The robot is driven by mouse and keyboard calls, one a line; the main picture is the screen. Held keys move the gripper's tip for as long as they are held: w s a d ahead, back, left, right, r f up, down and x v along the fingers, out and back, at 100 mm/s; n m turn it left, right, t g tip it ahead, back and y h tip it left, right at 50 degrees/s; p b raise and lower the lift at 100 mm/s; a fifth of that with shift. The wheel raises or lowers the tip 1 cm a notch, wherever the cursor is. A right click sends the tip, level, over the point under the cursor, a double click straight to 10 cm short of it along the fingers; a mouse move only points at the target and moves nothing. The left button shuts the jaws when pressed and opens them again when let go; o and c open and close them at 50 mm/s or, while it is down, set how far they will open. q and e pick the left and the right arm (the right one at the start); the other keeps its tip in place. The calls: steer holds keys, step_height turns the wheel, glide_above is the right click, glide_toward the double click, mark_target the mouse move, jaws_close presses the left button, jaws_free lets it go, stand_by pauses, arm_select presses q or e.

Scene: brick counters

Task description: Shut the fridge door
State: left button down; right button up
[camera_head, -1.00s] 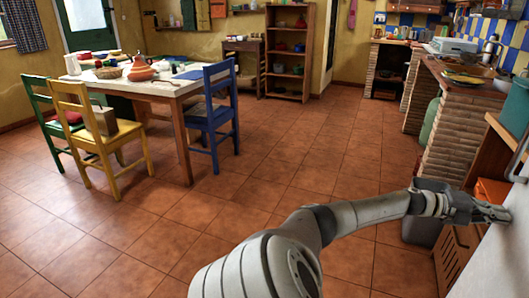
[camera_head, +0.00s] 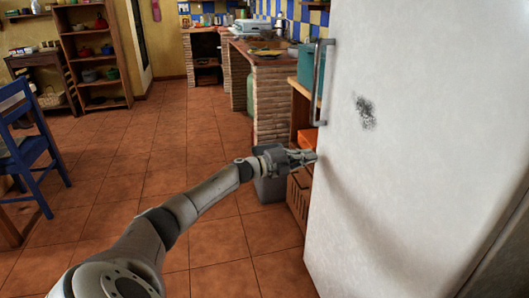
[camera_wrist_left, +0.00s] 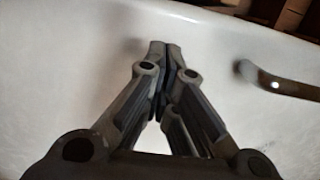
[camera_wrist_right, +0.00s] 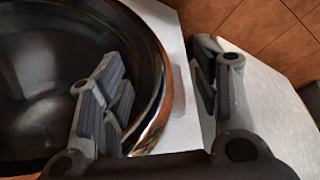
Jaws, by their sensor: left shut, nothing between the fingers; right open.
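The white fridge door (camera_head: 400,170) fills the right of the head view, with a long upright metal handle (camera_head: 319,82) near its left edge. I cannot tell from these frames whether it is fully closed. My right gripper (camera_wrist_right: 160,65), seen only in the right wrist view, is open.
A dark round pan (camera_wrist_right: 45,70) lies under and beside the right gripper's fingers, with a white surface (camera_wrist_right: 265,85) beside it. A grey bin (camera_head: 270,188) and brick counters (camera_head: 272,110) stand left of the door. A blue chair (camera_head: 25,155) is far left. The tiled floor between is clear.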

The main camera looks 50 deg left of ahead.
arm_select(q)
steer(key=s+a+b, duration=0.1)
steer(key=s+a, duration=0.2)
steer(key=a, duration=0.7)
steer(key=shift+s+a+b, duration=0.15)
steer(key=shift+s+b, duration=0.15)
steer(key=shift+b, duration=0.1)
arm_select(e)
steer(key=shift+s+a+f, duration=0.1)
steer(key=shift+s+f, duration=0.2)
steer(key=shift+f, duration=0.55)
steer(key=shift+a, duration=0.1)
